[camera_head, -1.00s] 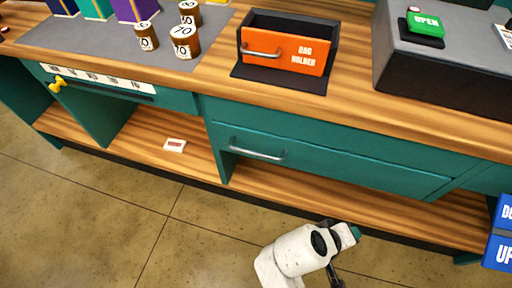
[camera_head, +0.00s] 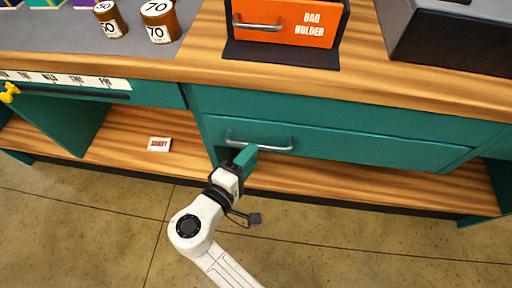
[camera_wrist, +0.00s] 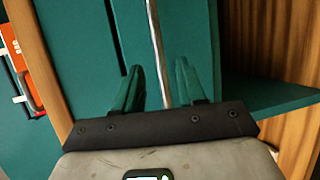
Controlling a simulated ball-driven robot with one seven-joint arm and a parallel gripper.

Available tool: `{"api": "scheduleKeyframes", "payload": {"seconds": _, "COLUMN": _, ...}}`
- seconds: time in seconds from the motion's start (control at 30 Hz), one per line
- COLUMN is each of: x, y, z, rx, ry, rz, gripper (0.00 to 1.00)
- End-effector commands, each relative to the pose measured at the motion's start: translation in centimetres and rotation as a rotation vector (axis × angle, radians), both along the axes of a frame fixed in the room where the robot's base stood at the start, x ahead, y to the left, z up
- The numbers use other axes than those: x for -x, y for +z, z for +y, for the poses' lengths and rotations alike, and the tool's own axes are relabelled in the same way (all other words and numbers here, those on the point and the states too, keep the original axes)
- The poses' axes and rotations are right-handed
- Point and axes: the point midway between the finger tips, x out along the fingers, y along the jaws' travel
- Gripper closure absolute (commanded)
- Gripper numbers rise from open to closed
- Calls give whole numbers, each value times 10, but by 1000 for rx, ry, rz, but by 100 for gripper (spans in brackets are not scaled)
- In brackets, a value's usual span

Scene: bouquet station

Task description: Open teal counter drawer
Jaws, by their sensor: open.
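The teal counter drawer (camera_head: 370,142) is in the counter front below the wooden top, and its front looks flush with the counter. Its silver bar handle (camera_head: 258,143) runs along the left part of the front. My gripper (camera_head: 245,157) is just below and in front of the handle's left half. In the wrist view my gripper (camera_wrist: 158,85) is open, with its two teal fingers on either side of the handle bar (camera_wrist: 157,45). The bar passes between the fingers, and I cannot tell whether either finger touches it.
An orange bag holder drawer (camera_head: 290,22) stands on the counter above. Brown canisters (camera_head: 160,22) are at the upper left. An open wooden shelf (camera_head: 330,185) runs below the drawer, with a small white card (camera_head: 159,144) on its left part. The floor in front is clear.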

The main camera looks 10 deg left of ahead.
Motion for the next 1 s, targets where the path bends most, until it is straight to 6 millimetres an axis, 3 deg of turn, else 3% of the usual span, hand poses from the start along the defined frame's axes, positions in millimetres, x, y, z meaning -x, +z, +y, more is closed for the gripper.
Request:
{"api": "scheduleKeyframes", "payload": {"seconds": 0.23, "x": -28, "y": -6, "z": -13, "rx": -2, "ry": -1, "rz": 0, "gripper": 60}}
{"api": "scheduleKeyframes", "payload": {"seconds": 0.63, "x": -35, "y": -7, "z": -16, "rx": -1, "ry": 1, "rz": 0, "gripper": 60}}
{"api": "scheduleKeyframes", "payload": {"seconds": 1.0, "x": -34, "y": -7, "z": -16, "rx": -1, "ry": 1, "rz": 0, "gripper": 94}}
